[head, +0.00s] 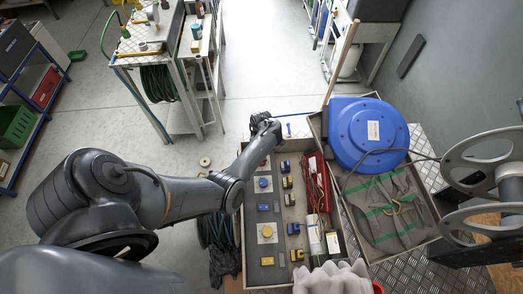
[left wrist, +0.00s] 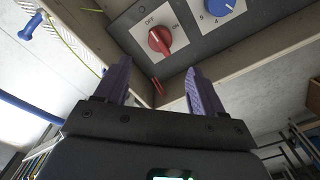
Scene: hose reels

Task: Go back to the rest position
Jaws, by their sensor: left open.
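My left arm reaches in from the left in the head view. Its gripper (head: 264,122) is at the far end of the long crate (head: 242,250), near the crate's far left corner. In the left wrist view the gripper (left wrist: 158,70) has its two purple fingers spread apart with nothing between them. A red knob (left wrist: 159,40) marked OFF and ON and a blue numbered knob (left wrist: 215,6) on a grey panel show beyond the fingers, apart from them. My right gripper is not in view.
A blue hose reel (head: 366,133) and a bin with green-striped cloth (head: 388,212) stand right of the crate. Pale gloves (head: 333,279) lie at its near end. A metal reel (head: 490,170) is at far right. A trolley (head: 150,60) stands behind; floor (head: 255,60) is clear between.

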